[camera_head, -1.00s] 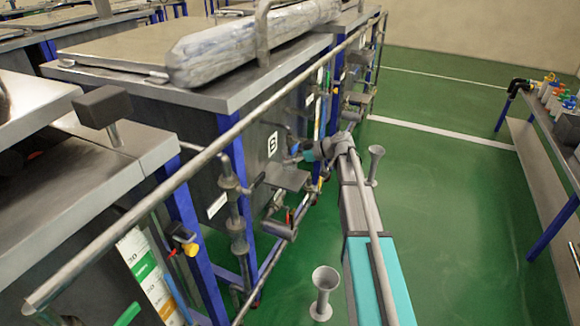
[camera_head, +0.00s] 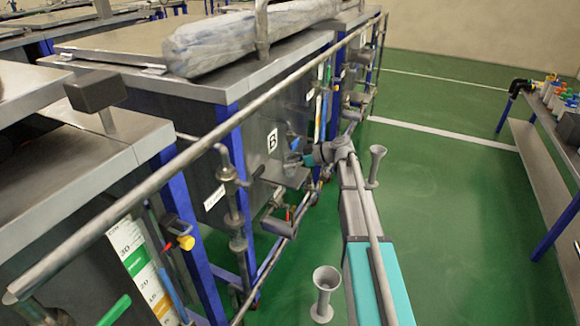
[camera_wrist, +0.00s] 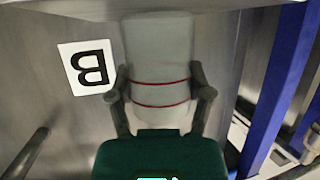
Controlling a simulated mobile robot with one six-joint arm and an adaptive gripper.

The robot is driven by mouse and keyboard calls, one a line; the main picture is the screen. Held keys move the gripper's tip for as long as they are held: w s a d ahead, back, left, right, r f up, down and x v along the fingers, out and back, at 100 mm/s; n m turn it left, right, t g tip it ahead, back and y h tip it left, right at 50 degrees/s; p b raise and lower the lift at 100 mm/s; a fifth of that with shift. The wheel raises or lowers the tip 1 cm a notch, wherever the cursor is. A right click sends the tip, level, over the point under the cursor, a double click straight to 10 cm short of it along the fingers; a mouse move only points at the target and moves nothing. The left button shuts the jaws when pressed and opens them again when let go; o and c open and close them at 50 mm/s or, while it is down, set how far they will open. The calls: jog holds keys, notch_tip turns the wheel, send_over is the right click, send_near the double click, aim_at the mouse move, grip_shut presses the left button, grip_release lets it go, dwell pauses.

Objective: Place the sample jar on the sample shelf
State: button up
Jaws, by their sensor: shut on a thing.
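The sample jar (camera_wrist: 157,65) is a pale, translucent cylinder with two thin red rings, large in the wrist view. My gripper (camera_wrist: 160,98) is shut around it, one finger on each side near the red rings. In the head view my gripper (camera_head: 304,158) is small, beside the tank marked B; the jar there is too small to make out clearly. The sample shelf (camera_head: 286,176) looks to be the small grey metal plate on the tank's side, just below my gripper. I cannot tell whether the jar touches it.
The tank's B label (camera_wrist: 87,67) is left of the jar. A blue post (camera_wrist: 275,85) stands at right. A long metal rail (camera_head: 185,173) and pipes with valves (camera_head: 235,205) run along the tanks. Green floor (camera_head: 450,220) is open at right.

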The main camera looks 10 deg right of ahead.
jog(key=shift+f, duration=0.15)
jog(key=o, duration=1.1)
jog(key=shift+o, duration=0.2)
jog(key=shift+r, duration=0.2)
jog(key=shift+s+d+r, duration=0.1)
jog(key=shift+d+r, duration=0.05)
jog(key=shift+d, duration=0.1)
jog(key=p+v, duration=0.4)
jog(key=v, duration=0.7)
jog(key=shift+d+p, duration=0.2)
jog(key=shift+p, duration=0.15)
jog(key=shift+s, duration=0.15)
